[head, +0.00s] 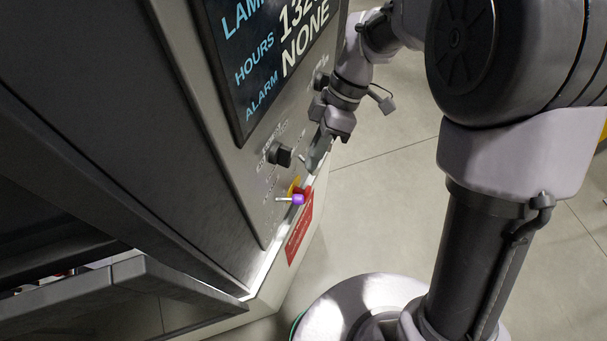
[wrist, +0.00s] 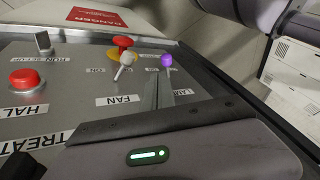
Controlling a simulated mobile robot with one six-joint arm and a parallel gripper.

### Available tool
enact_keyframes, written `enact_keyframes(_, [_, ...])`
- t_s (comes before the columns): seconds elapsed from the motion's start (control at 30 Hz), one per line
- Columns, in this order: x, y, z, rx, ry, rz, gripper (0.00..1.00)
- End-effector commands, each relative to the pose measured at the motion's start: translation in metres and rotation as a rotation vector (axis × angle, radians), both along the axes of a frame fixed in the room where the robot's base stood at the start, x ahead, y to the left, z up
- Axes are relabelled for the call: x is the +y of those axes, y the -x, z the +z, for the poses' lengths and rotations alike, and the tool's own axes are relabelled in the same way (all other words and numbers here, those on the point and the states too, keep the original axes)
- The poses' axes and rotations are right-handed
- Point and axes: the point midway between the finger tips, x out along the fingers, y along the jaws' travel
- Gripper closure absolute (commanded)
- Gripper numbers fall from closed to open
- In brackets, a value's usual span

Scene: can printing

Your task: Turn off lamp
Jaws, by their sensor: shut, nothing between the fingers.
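The lamp switch is a small toggle with a purple tip (wrist: 167,60), above the partly covered LAMP label (wrist: 172,92) in the wrist view. In the head view its purple tip (head: 298,199) sticks out from the lower part of the control panel (head: 240,165). My gripper (head: 311,165) is close to the panel, above the purple tip in the head view. In the wrist view my gripper's fingers (wrist: 158,80) are together and empty, pointing toward the purple tip. Whether they touch the switch is unclear, and its base is hidden.
A white-tipped FAN toggle (wrist: 126,58) stands left of the lamp switch, before a red button on a yellow base (wrist: 122,41). Open floor (head: 385,190) lies right of the panel.

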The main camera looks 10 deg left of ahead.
Motion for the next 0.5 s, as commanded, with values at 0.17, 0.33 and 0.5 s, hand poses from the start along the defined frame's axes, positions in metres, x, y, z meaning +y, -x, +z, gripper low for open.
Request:
enact_keyframes(0.17, [0.010,0.016,-0.030,0.003,0.001,0.000,1.00])
enact_keyframes(0.33, [0.016,0.024,-0.050,0.001,0.001,-0.001,1.00])
enact_keyframes(0.5, [0.018,0.027,-0.057,0.000,0.001,-0.001,1.00])
